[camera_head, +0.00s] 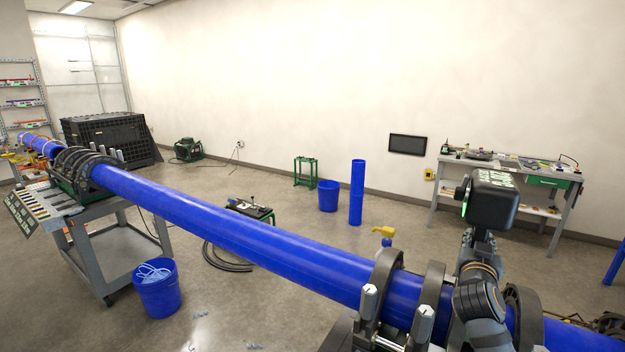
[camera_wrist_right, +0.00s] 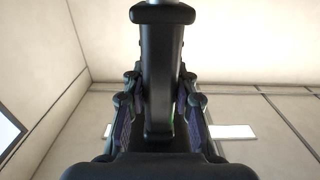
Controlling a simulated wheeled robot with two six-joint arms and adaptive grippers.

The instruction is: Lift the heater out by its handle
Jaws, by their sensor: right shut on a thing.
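My right gripper (camera_wrist_right: 160,90) is shut on the heater's black handle (camera_wrist_right: 158,40), with one jaw on each side of the bar. The handle ends in a wider lip at the top of the right wrist view, with a grey piece beyond. In the head view my right arm rises in front of the blue pipe. A dark boxy body (camera_head: 493,202) with pale green markings is at its raised end; I cannot tell whether it belongs to the heater. The heater plate cannot be made out. My left gripper is not in view.
The long blue pipe (camera_head: 230,235) runs from the left stand to black clamp rings (camera_head: 381,283) at lower right. A workbench (camera_head: 520,170) stands at the wall behind. A blue bucket (camera_head: 155,288) and loose items are on the floor. Air above the pipe's middle is clear.

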